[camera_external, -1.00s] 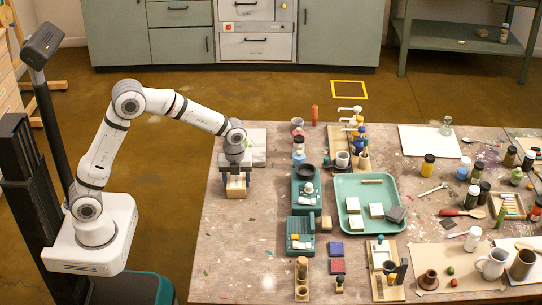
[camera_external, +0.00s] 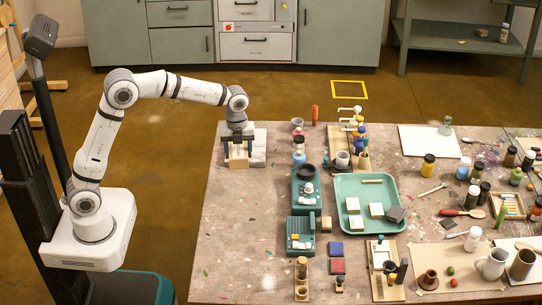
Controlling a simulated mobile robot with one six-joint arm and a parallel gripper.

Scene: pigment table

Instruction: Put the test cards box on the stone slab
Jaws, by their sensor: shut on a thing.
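My gripper (camera_external: 238,151) is at the far left corner of the table, pointing down, with one finger on each side of a small tan box. I take this for the test cards box (camera_external: 238,163); no label is readable. The pale, streaked stone slab (camera_external: 259,148) lies flat at that corner, partly hidden behind my gripper and the box. The box overlaps the slab in this view. I cannot tell whether it touches the slab or hangs just above it.
Right of the slab stand small bottles (camera_external: 298,157) and a green device with a black bowl (camera_external: 306,188). A green tray (camera_external: 370,222) with several small blocks lies further right. The table's front left (camera_external: 245,235) is clear.

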